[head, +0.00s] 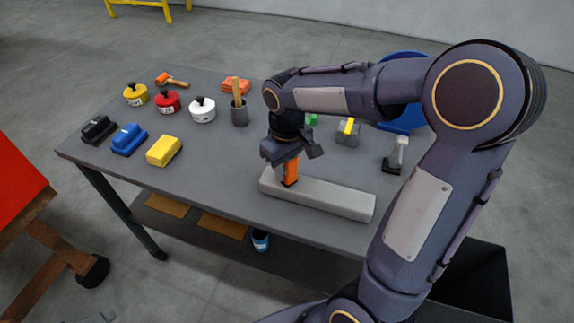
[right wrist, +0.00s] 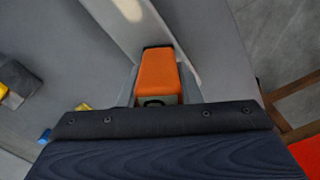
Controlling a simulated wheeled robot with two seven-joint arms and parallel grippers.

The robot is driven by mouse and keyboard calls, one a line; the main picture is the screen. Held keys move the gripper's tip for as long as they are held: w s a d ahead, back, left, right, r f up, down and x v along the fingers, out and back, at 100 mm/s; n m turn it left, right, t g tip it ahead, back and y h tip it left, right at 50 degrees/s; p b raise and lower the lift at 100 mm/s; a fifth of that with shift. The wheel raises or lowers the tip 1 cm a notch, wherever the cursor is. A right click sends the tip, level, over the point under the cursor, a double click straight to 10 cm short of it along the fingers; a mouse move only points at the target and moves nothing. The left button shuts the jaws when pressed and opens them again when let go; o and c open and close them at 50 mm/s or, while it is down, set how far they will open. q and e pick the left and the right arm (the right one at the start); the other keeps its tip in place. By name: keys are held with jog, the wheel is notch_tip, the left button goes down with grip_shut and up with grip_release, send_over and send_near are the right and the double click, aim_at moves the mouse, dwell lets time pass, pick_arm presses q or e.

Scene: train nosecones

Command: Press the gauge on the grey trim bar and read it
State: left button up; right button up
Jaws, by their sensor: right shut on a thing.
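The grey trim bar (head: 330,199) lies along the near right part of the table. The orange gauge (head: 290,172) stands upright at the bar's left end. My right gripper (head: 289,160) is shut on the gauge from above. In the right wrist view the gauge (right wrist: 159,75) sits between the fingers, over the pale bar (right wrist: 125,28). Its lower end seems to meet the bar, but I cannot tell how firmly. A small dark window shows on the gauge in that view; no reading is legible. My left gripper is out of view.
On the table (head: 215,176) are a yellow block (head: 164,151), a blue block (head: 128,139), a black block (head: 98,129), several lidded pots (head: 202,109) and a grey cup (head: 239,116) with a stick. A grey-handled tool (head: 396,153) stands right.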

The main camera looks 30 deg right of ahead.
dwell(0.3)
notch_tip(320, 180, up, 7)
jog(key=p, duration=0.6)
dwell(1.4)
